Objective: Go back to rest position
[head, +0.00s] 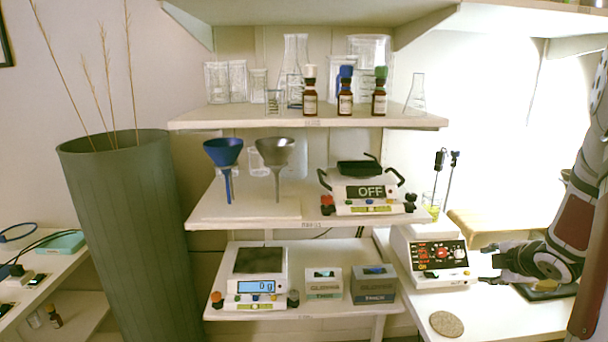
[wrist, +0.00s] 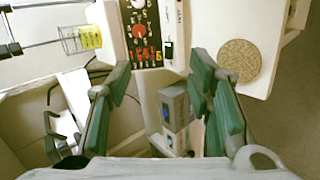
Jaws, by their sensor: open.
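My gripper (head: 492,262) is at the right of the head view, above the right-hand bench and beside the white device with the red-lit panel (head: 438,254). In the wrist view my gripper (wrist: 160,100) has its two green-padded fingers spread apart with nothing between them. Three small brown bottles stand in a row on the top shelf: one with a white cap (head: 310,98), one with a blue cap (head: 345,98) and one with a green cap (head: 379,98).
A round cork mat (head: 446,323) lies on the bench (head: 500,318); it also shows in the wrist view (wrist: 239,62). Shelves at the centre hold glassware, two funnels (head: 223,153), a hotplate (head: 365,192) and a scale (head: 258,275). A tall green planter (head: 130,230) stands left.

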